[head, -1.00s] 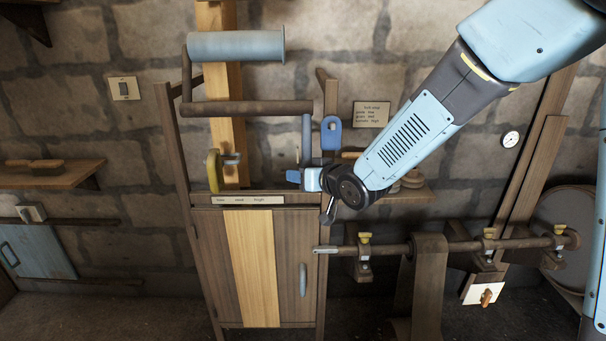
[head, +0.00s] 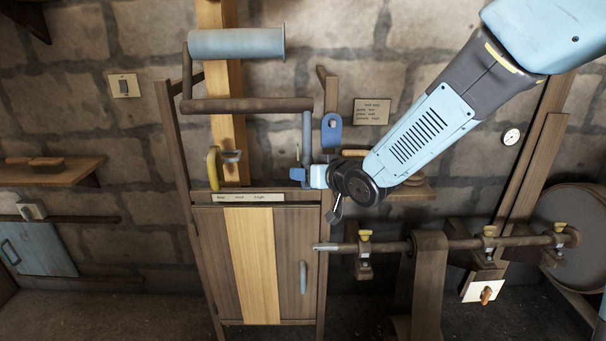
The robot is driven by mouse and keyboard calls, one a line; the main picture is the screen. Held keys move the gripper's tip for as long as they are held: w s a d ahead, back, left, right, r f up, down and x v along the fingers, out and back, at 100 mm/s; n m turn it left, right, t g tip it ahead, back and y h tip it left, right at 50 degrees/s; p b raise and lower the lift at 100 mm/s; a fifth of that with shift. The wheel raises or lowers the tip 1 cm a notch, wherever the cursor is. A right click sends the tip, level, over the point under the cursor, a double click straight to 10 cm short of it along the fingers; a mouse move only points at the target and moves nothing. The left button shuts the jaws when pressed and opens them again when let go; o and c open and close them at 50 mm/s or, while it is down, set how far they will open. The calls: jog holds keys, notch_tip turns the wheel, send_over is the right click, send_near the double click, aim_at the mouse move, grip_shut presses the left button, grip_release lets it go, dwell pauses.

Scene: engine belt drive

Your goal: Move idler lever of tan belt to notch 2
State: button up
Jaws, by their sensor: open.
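A brown-tan belt (head: 428,285) hangs over the horizontal shaft at lower right. A small white plate with an orange-brown handle (head: 486,294) is below the shaft, right of the belt; I cannot tell whether this handle is the idler lever. No notch numbers can be read. My gripper (head: 303,178) is open in front of the cabinet's upper right edge, well up and left of the belt and the plate. It holds nothing that I can see, and its fingers are small and partly merged with the frame behind.
A wooden cabinet (head: 297,250) stands at centre, with a frame and a grey roller (head: 235,44) above it. The horizontal shaft (head: 395,246) has yellow-topped brackets. A large drum (head: 585,235) is at far right. A wall shelf (head: 50,170) is at left.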

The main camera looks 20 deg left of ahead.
jog(key=v, duration=1.2)
jog(key=shift+f, duration=0.1)
jog(key=w+d+r+m+t+h, duration=0.15)
jog(key=d+h, duration=0.25)
jog(key=d, duration=0.7)
jog(key=w+d+r+m+t+h, duration=0.1)
jog(key=d+r+m+h, duration=0.3)
jog(key=d, duration=0.6)
jog(key=s+d+m+g+h, duration=0.2)
jog(key=s+d+g, duration=0.3)
jog(key=s+d, duration=0.8)
jog(key=s+h, duration=0.1)
jog(key=s, duration=0.2)
jog(key=shift+s+d+f+m, duration=0.15)
jog(key=shift+d+f+m, duration=0.1)
jog(key=shift+f+m, duration=0.1)
